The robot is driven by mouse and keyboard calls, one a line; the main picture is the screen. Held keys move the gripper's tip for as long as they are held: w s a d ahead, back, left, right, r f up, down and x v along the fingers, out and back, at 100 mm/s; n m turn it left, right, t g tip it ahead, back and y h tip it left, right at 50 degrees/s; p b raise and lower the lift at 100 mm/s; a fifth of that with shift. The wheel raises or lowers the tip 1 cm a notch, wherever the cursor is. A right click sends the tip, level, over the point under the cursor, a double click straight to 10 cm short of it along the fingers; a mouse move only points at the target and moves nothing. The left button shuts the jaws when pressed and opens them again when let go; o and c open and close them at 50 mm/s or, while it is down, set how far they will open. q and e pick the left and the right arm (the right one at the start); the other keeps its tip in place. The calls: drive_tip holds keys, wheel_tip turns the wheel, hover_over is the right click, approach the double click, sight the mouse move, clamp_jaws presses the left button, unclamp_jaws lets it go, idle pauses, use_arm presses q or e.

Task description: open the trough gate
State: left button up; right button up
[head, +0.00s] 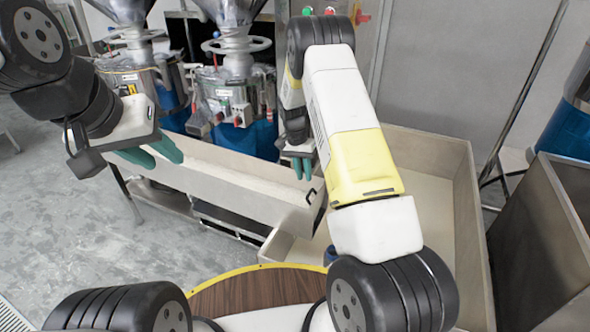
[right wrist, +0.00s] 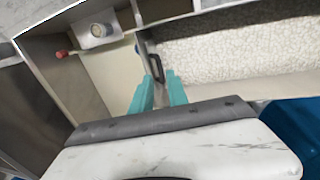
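The trough (head: 225,180) runs across the middle of the head view, and its pale contents (right wrist: 240,48) show in the right wrist view. The trough gate (head: 318,205) is at its right end, with a black handle (head: 310,196). In the right wrist view the handle (right wrist: 157,69) lies just beyond my fingertips, near the gap between them. My right gripper (head: 302,168) points down above the handle; it looks open and empty in the wrist view (right wrist: 158,90), apart from the handle. My left gripper (head: 152,154) is open and empty above the trough's left end.
A large open bin (head: 430,150) stands beyond the gate end. Grinders with steel hoppers (head: 237,60) and blue drums stand behind the trough. A grey container (head: 545,240) is at the right. A round wooden table (head: 255,290) is close in front. Floor at left is clear.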

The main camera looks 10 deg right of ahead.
drive_tip(key=f, duration=0.4)
drive_tip(key=s+d+f, duration=0.1)
drive_tip(key=f, duration=0.2)
drive_tip(key=shift+f, duration=0.1)
clamp_jaws()
drive_tip(key=shift+w, duration=0.1)
idle(1.2)
